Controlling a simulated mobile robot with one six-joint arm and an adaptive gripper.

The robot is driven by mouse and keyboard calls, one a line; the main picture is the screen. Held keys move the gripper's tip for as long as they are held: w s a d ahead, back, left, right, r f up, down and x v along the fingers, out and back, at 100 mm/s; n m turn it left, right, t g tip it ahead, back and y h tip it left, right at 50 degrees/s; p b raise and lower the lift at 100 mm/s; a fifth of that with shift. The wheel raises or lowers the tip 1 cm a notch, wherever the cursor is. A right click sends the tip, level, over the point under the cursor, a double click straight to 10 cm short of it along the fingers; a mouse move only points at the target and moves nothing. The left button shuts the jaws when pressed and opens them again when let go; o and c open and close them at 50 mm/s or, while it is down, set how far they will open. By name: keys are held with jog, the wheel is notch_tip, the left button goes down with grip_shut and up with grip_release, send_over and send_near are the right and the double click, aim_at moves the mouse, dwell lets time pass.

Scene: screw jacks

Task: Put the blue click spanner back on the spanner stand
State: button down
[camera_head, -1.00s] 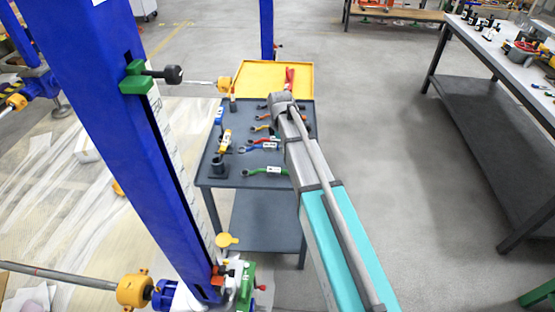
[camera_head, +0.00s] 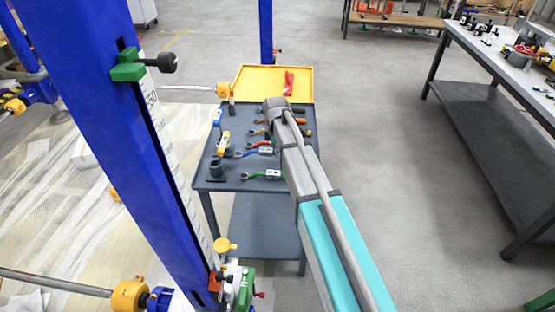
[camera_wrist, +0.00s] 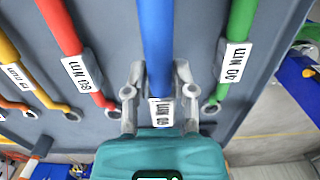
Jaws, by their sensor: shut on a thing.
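The blue click spanner (camera_wrist: 156,40) runs down the middle of the wrist view, with a white label (camera_wrist: 162,112) at its near end. My gripper (camera_wrist: 159,90) is shut on it, one finger on each side near the label. A red spanner (camera_wrist: 63,28) lies to the left and a green spanner (camera_wrist: 240,25) to the right, both apart from the fingers. All show over a dark grey surface (camera_wrist: 112,30), which is the table top (camera_head: 222,180) in the head view. In the head view my arm hides the gripper. I cannot tell whether the blue spanner touches the surface.
A yellow tray (camera_head: 262,78) with a red object is at the table's far end. A blue column (camera_head: 115,120) stands close on the left. A grey bench (camera_head: 500,110) stands at the right, with clear floor between. A yellow spanner (camera_wrist: 12,50) lies farther left in the wrist view.

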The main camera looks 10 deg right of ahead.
jog(key=shift+f+b, duration=1.2)
jog(key=shift+f, duration=0.25)
jog(key=shift+c, duration=2.2)
grip_release()
jog(key=shift+r, duration=0.15)
jog(key=r+p, duration=1.1)
jog(key=p, duration=0.1)
jog(key=shift+a+r, duration=0.25)
jog(key=shift+r, duration=0.15)
